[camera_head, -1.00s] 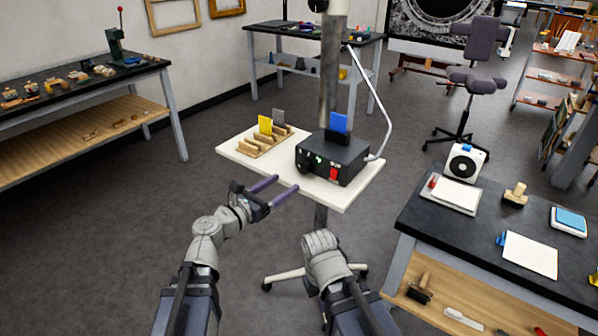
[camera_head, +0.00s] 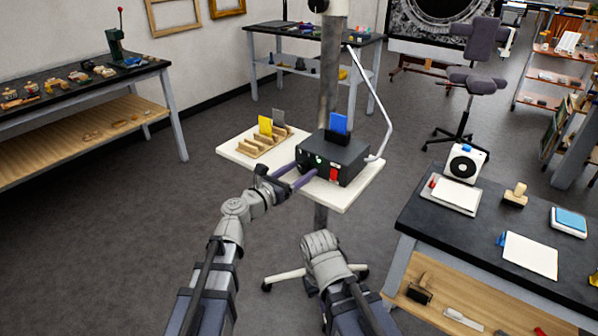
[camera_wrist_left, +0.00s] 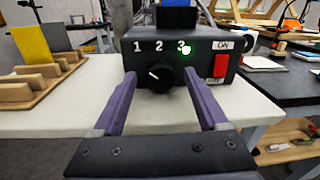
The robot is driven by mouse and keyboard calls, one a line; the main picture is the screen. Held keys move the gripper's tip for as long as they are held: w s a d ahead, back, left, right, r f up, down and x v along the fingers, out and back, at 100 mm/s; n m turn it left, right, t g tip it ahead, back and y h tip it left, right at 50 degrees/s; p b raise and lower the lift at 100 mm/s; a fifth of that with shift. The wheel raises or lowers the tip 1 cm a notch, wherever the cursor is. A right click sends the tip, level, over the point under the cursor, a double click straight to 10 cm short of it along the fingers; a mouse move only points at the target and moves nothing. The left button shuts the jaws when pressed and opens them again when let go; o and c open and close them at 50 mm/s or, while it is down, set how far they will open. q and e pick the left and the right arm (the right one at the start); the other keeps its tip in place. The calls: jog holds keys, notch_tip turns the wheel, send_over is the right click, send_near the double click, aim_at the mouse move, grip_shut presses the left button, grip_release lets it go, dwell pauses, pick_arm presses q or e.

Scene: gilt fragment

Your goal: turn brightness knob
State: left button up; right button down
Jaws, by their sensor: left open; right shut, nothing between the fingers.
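A black control box (camera_head: 335,158) sits on a white shelf board (camera_head: 348,200). The round black brightness knob (camera_wrist_left: 155,78) has a white pointer tilted to the upper left. My left gripper (camera_head: 305,170) is open, its purple fingers on either side of the knob; contact cannot be told. My right gripper (camera_head: 320,243) is shut and empty, low in front of the shelf.
A wooden rack with a yellow card (camera_head: 265,125) is at left on the shelf. A metal post (camera_head: 330,80) rises behind. A dark workbench (camera_head: 480,225) holding tools stands at right.

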pick_arm(q)
grip_shut()
dwell(0.6)
